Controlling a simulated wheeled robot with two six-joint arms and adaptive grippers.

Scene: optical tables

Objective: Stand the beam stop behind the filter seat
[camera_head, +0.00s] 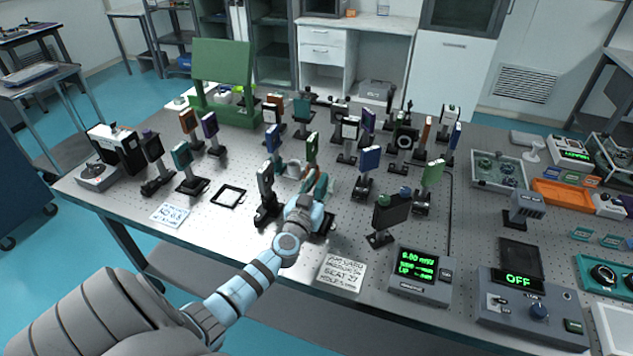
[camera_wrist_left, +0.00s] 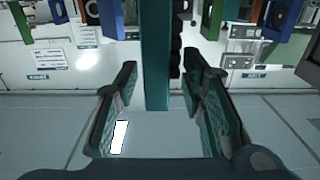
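My left gripper (camera_head: 314,186) reaches over the front middle of the optical table (camera_head: 250,225). In the left wrist view its two fingers (camera_wrist_left: 166,88) are spread, with a tall teal plate (camera_wrist_left: 157,55) between them and gaps on both sides. A dark base (camera_head: 325,226) shows below the gripper in the head view, mostly hidden by my arm. A black square frame (camera_head: 228,196) lies flat to the left; I cannot tell whether it is the filter seat. I cannot tell which mounted piece is the beam stop. My right gripper is not in view.
A black-and-white mount (camera_head: 265,192) stands just left of my gripper, and a dark plate on a post (camera_head: 390,212) stands to its right. Several coloured mounts crowd the table behind. A card (camera_head: 341,272) and a meter (camera_head: 420,274) lie near the front edge.

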